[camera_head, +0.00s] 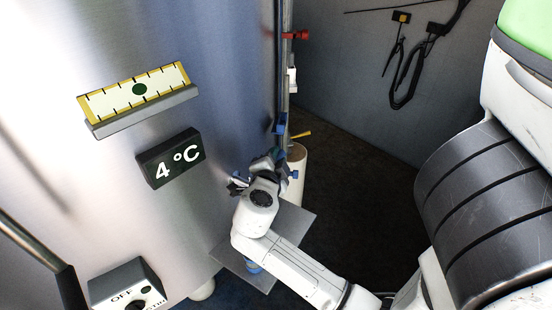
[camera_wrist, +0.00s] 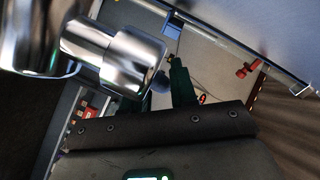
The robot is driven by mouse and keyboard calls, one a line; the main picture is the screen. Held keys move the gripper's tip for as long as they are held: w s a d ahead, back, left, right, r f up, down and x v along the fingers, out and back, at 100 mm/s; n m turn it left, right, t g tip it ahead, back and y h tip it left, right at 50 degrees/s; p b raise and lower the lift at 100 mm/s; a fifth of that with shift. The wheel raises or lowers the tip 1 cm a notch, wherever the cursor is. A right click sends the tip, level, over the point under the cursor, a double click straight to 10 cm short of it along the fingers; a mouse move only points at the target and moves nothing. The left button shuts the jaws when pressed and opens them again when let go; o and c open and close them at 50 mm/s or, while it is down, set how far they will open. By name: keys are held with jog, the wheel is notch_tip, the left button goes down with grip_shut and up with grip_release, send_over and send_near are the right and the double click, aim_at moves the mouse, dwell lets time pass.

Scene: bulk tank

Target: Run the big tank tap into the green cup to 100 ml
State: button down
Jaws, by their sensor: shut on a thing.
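The big steel tank (camera_head: 225,70) fills the left of the head view. My gripper (camera_head: 264,163) is at its right lower side, above a grey plate. In the wrist view a chrome tap part (camera_wrist: 128,62) stands close in front of the camera, across part of my gripper (camera_wrist: 158,95). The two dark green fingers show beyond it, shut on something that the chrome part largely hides. I cannot make out what it is. I cannot make out the green cup or its fill level in either view.
The grey plate (camera_head: 291,222) lies under my wrist, with a small blue thing (camera_head: 253,267) at its front. A cream cylinder (camera_head: 298,160) stands behind my gripper. A 4 °C display (camera_head: 171,158), a scale (camera_head: 135,94) and an OFF switch box (camera_head: 127,285) are on the tank.

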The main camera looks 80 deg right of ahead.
jog(key=shift+w+d+f+n+t+b, duration=0.2)
jog(key=shift+f+n+t+b, duration=0.15)
jog(key=shift+t+b, duration=0.45)
jog(key=shift+w+d+n+b, duration=0.15)
jog(key=shift+n+b, duration=0.2)
jog(key=shift+b, duration=0.3)
jog(key=shift+w+r+n+t+y+b, duration=0.2)
jog(key=shift+w+n+t+b, duration=0.15)
jog(key=shift+t, duration=0.2)
jog(key=shift+w+r+n+t+y+b, duration=0.15)
jog(key=shift+w+n+t+y+b, duration=0.05)
jog(key=shift+n+t, duration=0.3)
jog(key=c, duration=1)
grip_release()
jog(key=shift+d, duration=0.1)
